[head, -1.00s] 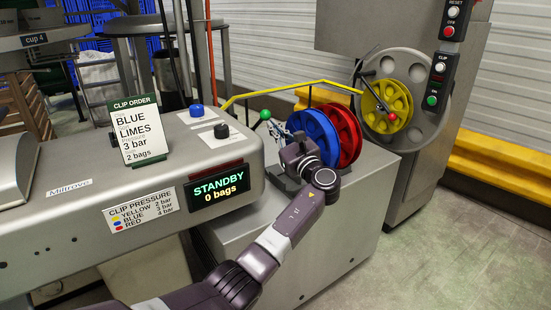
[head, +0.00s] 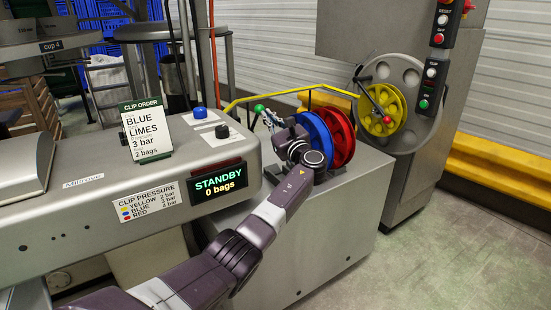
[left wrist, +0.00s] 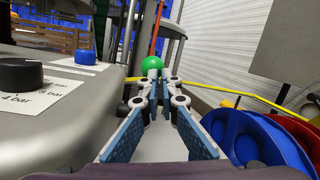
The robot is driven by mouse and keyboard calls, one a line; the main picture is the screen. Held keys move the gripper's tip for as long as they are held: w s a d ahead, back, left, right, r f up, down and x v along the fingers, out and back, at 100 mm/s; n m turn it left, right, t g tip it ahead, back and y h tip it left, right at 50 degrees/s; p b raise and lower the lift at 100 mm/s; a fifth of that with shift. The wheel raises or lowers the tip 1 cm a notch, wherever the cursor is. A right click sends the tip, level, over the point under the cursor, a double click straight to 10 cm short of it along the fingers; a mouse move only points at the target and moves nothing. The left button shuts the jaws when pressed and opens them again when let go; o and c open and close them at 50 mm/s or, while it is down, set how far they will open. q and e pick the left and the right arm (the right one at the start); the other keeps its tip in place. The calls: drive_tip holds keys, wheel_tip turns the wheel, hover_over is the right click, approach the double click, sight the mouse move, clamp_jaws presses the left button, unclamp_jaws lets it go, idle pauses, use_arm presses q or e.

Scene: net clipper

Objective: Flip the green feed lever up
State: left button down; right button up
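The feed lever's green ball knob (head: 259,108) stands beside the blue spool, behind the clipper's grey housing. In the left wrist view the green knob (left wrist: 152,64) is straight ahead, just beyond my fingertips. My left gripper (head: 269,120) reaches toward the knob from the front right, its fingertips close to it. In the left wrist view its blue-padded fingers (left wrist: 160,105) are apart with nothing held between them. I cannot tell if a fingertip touches the knob. The lever's rod is mostly hidden behind the fingers. My right gripper is not in view.
Blue (head: 312,130) and red (head: 338,135) spools stand right beside my left gripper. A yellow spool (head: 381,108) with a red-knobbed handle is farther right. A black dial (head: 222,131) and blue button (head: 198,112) sit on the housing.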

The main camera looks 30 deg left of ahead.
use_arm(q)
drive_tip(key=shift+a+r, duration=0.2)
drive_tip(key=shift+r, duration=0.35)
drive_tip(key=shift+a+r, duration=0.15)
drive_tip(key=shift+r, duration=0.35)
drive_tip(key=f+v, duration=0.1)
drive_tip(key=v, duration=1.2)
drive_tip(key=shift+w+f, duration=0.2)
drive_tip(key=shift+f, duration=0.2)
drive_tip(key=shift+a, duration=0.15)
